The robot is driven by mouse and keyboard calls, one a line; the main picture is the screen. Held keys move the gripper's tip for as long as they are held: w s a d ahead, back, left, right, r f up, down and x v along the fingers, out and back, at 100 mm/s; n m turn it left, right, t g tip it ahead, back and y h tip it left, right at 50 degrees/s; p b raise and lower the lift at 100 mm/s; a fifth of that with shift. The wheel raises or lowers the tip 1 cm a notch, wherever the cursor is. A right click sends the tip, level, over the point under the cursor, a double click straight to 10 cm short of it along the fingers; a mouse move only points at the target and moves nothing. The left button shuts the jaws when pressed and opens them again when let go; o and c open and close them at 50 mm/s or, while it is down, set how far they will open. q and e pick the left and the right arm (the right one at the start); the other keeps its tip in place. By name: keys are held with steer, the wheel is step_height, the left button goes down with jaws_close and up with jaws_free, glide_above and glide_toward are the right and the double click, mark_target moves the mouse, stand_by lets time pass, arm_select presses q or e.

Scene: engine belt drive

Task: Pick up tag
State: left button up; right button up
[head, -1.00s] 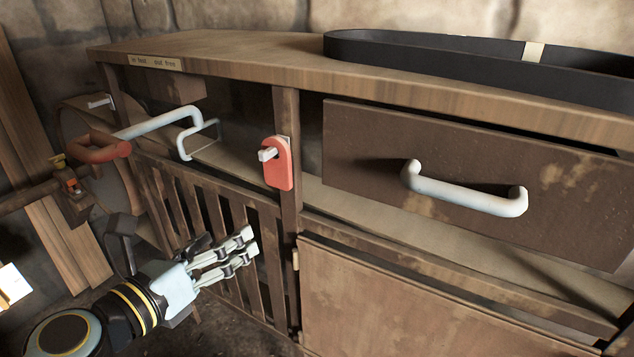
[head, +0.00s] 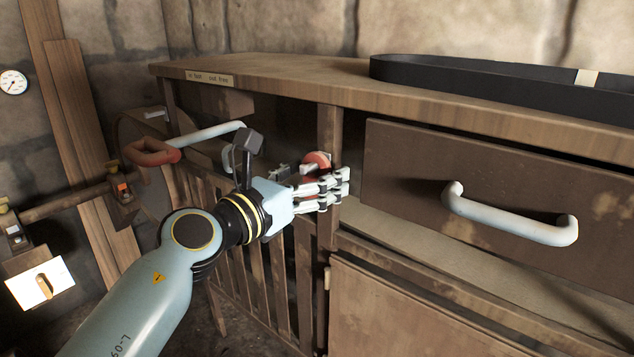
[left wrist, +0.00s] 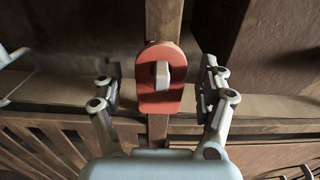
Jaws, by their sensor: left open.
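The red tag (left wrist: 158,97) hangs on a pale peg (left wrist: 162,75) on the wooden post of the bench. In the left wrist view it sits between the two open fingers of my left gripper (left wrist: 160,92), with a gap on each side. In the head view only the top of the tag (head: 318,159) shows, the rest hidden behind the fingers of my left gripper (head: 343,190). The gripper is open and empty, in front of the post. My right gripper is not in view.
A brown drawer front with a pale handle (head: 510,215) is right of the post. A black belt (head: 480,85) lies on the bench top (head: 300,72). A pale lever with a red grip (head: 150,152) is at the left. A slatted panel is below.

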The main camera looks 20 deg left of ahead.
arm_select(q)
steer(key=shift+w+d, duration=0.2)
steer(key=shift+w, duration=0.25)
steer(key=c, duration=1.1)
steer(key=shift+r, duration=0.15)
